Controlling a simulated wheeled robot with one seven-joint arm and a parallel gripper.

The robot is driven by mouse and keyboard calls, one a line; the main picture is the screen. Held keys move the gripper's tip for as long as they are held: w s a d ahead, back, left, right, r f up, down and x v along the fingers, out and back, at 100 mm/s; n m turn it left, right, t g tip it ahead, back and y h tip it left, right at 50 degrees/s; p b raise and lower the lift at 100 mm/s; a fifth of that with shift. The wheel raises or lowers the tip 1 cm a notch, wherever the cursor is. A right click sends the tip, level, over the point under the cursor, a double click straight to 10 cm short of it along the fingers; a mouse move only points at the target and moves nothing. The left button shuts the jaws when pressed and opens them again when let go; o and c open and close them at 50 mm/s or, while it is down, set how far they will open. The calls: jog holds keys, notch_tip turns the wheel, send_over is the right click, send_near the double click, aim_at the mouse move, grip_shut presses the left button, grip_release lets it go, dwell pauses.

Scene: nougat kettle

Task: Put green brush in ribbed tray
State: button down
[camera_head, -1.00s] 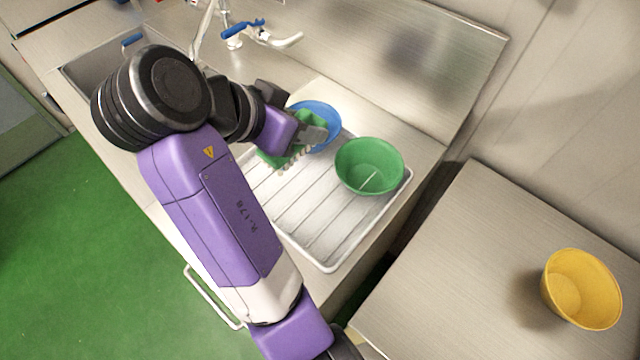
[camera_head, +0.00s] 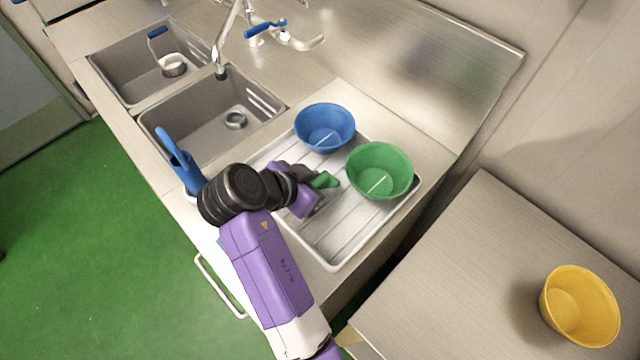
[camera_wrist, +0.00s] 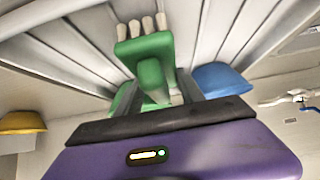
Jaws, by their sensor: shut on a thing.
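The green brush (camera_head: 326,181) is held in my gripper (camera_head: 318,193) over the ribbed tray (camera_head: 325,245), just left of the green bowl. The wrist view shows the brush (camera_wrist: 146,46) with its green head and pale bristles beyond the fingertips of my gripper (camera_wrist: 158,88). The gripper is shut on the brush. The tray's ribs (camera_wrist: 75,47) show close behind it in the wrist view. I cannot tell whether the bristles touch the tray. My arm hides part of the tray's left side and most of the brush in the head view.
A blue bowl (camera_head: 325,127) and the green bowl (camera_head: 379,171) stand on the tray's back and right parts. A blue-handled tool (camera_head: 180,160) stands left of my arm. Two sinks with a tap (camera_head: 230,45) lie behind. A yellow bowl (camera_head: 580,305) sits on the right-hand table.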

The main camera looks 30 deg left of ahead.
jog(key=shift+f, duration=0.65)
jog(key=shift+f, duration=0.1)
jog(key=c, duration=0.7)
grip_release()
jog(key=shift+r, duration=0.2)
jog(key=b+v, duration=0.1)
jog(key=v, duration=1.1)
jog(key=shift+b, duration=0.4)
